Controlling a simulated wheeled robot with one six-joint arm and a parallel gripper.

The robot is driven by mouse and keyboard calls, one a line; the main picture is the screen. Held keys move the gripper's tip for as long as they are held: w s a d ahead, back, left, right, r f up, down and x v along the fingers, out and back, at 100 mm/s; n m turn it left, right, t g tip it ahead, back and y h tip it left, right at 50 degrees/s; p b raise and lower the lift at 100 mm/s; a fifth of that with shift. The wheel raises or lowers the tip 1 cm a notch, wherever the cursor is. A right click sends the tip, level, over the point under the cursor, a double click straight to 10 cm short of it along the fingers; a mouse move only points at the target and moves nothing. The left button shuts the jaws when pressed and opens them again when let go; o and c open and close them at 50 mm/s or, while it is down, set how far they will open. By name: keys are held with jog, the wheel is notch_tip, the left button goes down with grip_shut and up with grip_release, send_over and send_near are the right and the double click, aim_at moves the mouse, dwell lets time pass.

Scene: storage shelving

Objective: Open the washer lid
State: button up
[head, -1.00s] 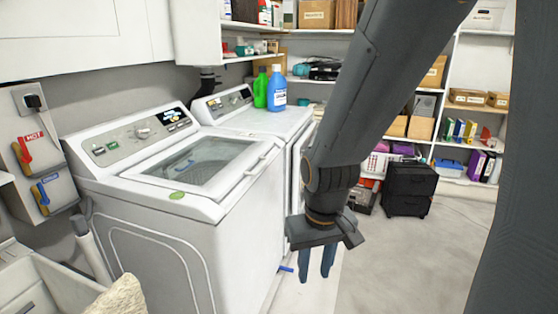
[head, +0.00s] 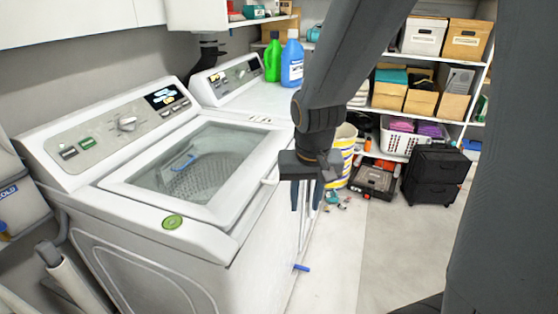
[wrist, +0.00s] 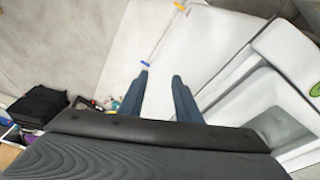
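The white top-loading washer (head: 140,262) stands at the left in the head view. Its lid (head: 120,190) is down, with a white frame around a clear window that shows the drum. A small white handle (head: 270,181) juts from the lid's right edge. My gripper (head: 305,198) hangs fingers down just right of the handle, apart from it as far as I can tell. In the wrist view my two blue fingers (wrist: 160,92) are spread with nothing between them. The washer's lid also shows there (wrist: 235,98) at the right.
A second white machine (head: 262,103) stands behind the washer, with green (head: 273,58) and blue (head: 292,62) bottles on top. A striped bin (head: 343,160), white basket (head: 400,137) and black drawer unit (head: 434,174) are beyond my arm. The floor at the right is mostly clear.

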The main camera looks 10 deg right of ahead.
jog(key=w+a+r+m+t, duration=0.1)
jog(key=w+r+m, duration=0.15)
jog(key=w, duration=0.55)
jog(key=w+a+r+m+t, duration=0.1)
jog(key=w+r+m+t, duration=0.15)
jog(key=w, duration=0.45)
jog(key=shift+g, duration=0.35)
jog(key=shift+d+p+x, duration=0.2)
jog(key=shift+p+x, duration=0.15)
jog(key=shift+x, duration=1.6)
jog(key=shift+d+p+x, duration=0.2)
jog(key=shift+p+x, duration=0.15)
jog(key=shift+x, duration=1.6)
jog(key=shift+w+r, duration=0.1)
grip_shut()
